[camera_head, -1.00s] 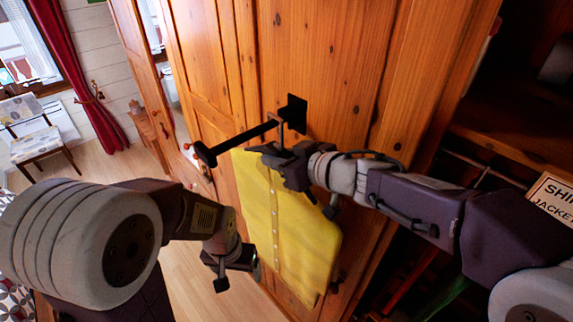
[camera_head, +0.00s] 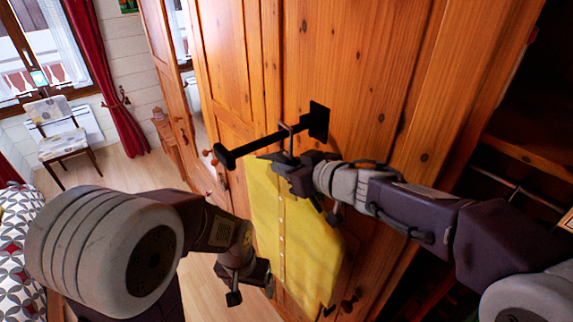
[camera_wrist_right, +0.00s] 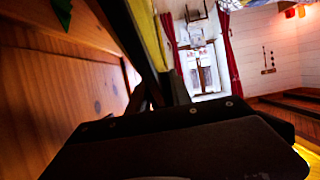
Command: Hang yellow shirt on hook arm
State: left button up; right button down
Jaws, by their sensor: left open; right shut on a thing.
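The yellow shirt (camera_head: 293,240) hangs upright on a hanger in front of the wooden wardrobe door. The black hook arm (camera_head: 268,140) juts out from a square plate on the door. The hanger's hook (camera_head: 287,135) shows at the hook arm and looks looped over it; whether it bears weight I cannot tell. My right gripper (camera_head: 283,168) is shut on the hanger just below the hook arm, at the shirt's collar. In the right wrist view a strip of yellow shirt (camera_wrist_right: 148,35) shows beyond the gripper. My left gripper (camera_head: 248,285) is open and empty, low and left of the shirt.
The wooden wardrobe (camera_head: 350,75) stands behind the hook arm, with an open dark compartment at right. A chair (camera_head: 62,138) stands by the window and red curtain (camera_head: 105,75) at the far left. A patterned bed (camera_head: 20,235) is at the left edge. Floor between is clear.

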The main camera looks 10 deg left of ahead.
jog(key=c, duration=1.1)
grip_release()
jog(key=shift+s+d+r, duration=0.25)
jog(key=shift+d+r, duration=0.05)
jog(key=p+v, duration=0.2)
jog(key=v, duration=0.6)
jog(key=shift+s+d, duration=0.15)
jog(key=shift+s, duration=0.05)
jog(key=shift+w, duration=0.1)
